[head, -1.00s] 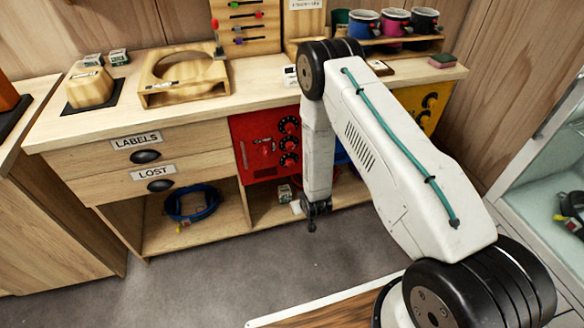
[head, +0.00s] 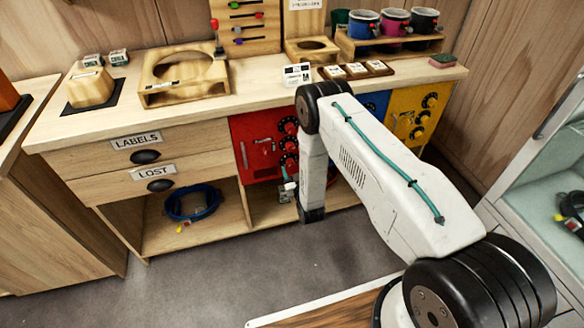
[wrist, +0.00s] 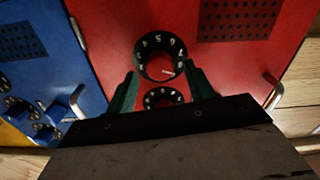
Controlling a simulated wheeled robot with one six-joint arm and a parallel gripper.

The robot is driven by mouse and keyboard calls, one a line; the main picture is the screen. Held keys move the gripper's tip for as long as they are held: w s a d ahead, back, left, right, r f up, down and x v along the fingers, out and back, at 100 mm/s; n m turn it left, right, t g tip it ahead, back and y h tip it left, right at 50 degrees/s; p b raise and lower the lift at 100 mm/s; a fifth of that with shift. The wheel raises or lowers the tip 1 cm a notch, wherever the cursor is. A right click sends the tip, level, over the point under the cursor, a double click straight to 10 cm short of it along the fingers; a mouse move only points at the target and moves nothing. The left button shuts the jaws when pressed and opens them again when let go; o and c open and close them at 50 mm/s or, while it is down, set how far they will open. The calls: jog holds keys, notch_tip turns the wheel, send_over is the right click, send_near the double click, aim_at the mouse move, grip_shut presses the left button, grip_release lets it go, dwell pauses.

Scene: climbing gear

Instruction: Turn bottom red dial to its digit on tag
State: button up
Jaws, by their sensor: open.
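The red locker (head: 252,138) has a column of black dials with white digits on its right side. The wrist view looks upside down compared with the head view, so the dial farther up in it (wrist: 160,57) appears to be the bottom one. Another dial (wrist: 163,97) is partly hidden behind my gripper. My gripper (wrist: 159,72) is open, its green fingertips on either side of the farther dial's lower part; contact cannot be told. A white tag (head: 297,74) stands on the counter; its print is unreadable.
The blue locker (wrist: 45,60) and yellow locker (head: 407,115) stand beside the red one. A metal handle (wrist: 273,96) sticks out from the red door.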

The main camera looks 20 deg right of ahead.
jog(key=shift+w, duration=0.8)
jog(key=c, duration=1)
jog(key=shift+o, duration=0.2)
jog(key=shift+n, duration=0.3)
jog(key=shift+n, duration=3.1)
jog(key=o, duration=1)
jog(key=shift+c, duration=0.2)
